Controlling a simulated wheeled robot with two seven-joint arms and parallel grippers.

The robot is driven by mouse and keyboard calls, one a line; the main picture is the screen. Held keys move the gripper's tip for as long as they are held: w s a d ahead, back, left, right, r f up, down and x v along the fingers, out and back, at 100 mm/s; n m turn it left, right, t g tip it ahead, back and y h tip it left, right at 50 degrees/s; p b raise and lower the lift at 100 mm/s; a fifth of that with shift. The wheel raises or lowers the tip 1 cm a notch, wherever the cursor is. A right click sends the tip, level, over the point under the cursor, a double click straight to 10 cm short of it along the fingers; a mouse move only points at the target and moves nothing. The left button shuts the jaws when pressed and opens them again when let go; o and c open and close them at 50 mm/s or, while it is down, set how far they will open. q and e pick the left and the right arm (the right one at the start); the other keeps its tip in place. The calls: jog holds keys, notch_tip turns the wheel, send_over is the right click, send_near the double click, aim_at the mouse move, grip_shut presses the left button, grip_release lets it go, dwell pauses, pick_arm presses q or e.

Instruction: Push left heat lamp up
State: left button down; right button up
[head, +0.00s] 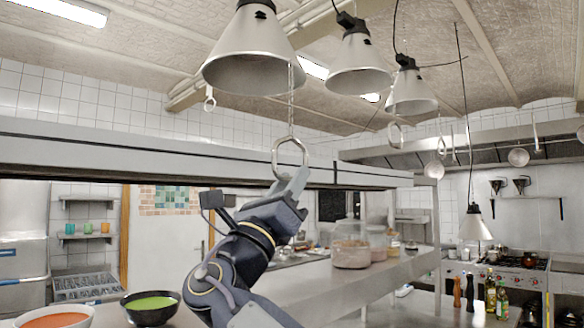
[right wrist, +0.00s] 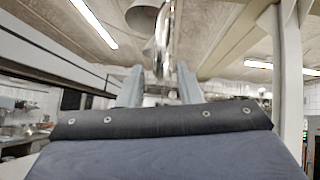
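The left heat lamp (head: 250,50) is the nearest and largest of three silver cone lamps hanging in a row in the head view. A chain drops from it to a metal ring handle (head: 276,157). My right gripper (head: 290,182) points upward at the bottom of this ring. In the right wrist view, the two fingers of the right gripper (right wrist: 161,85) stand apart, with the ring (right wrist: 162,45) showing edge-on above and between them. I cannot tell whether the fingers touch it. My left gripper is not in view.
Two more lamps (head: 360,65) (head: 411,92) with rings hang behind. A long metal shelf edge (head: 150,148) runs behind the ring. Below are a red soup bowl (head: 55,317), a green soup bowl (head: 152,308) and a clear container (head: 350,253) on the steel counter.

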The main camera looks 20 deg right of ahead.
aim_at(292, 136)
jog(key=shift+w+d+r, duration=0.2)
jog(key=shift+d+r, duration=0.15)
jog(key=shift+r, duration=0.05)
jog(key=shift+c, duration=0.2)
grip_shut()
notch_tip(292, 136, up, 4)
jog(key=shift+r+p, duration=0.2)
jog(key=shift+p, duration=1.05)
notch_tip(292, 136, up, 4)
jog(key=shift+f, duration=0.1)
jog(key=shift+s+r, duration=0.15)
jog(key=shift+r, duration=0.7)
